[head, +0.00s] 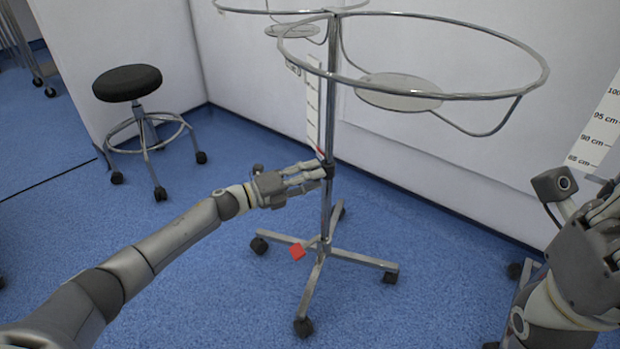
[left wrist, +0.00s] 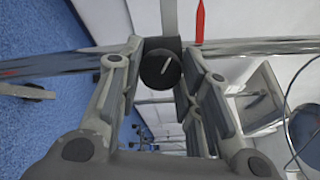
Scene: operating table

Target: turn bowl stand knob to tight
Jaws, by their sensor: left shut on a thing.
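The bowl stand (head: 328,110) is a chrome pole with two ring holders at the top and a wheeled base. Its black knob (left wrist: 160,69) sits on the pole and has a white line on its round face, slanting slightly. A red pointer (left wrist: 200,22) sits beside the knob. My left gripper (head: 318,174) is at the pole at knob height, and its fingers hide most of the knob in the head view. In the left wrist view the fingers lie on both sides of the knob, shut on it. My right gripper (head: 604,222) is at the right edge, partly cut off; its fingers are unclear.
A black stool (head: 127,83) stands at the back left. White walls (head: 250,60) are behind the stand, and a height scale (head: 602,128) is at the right. A red piece (head: 297,251) shows at the stand's base. Blue floor is free at the front left.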

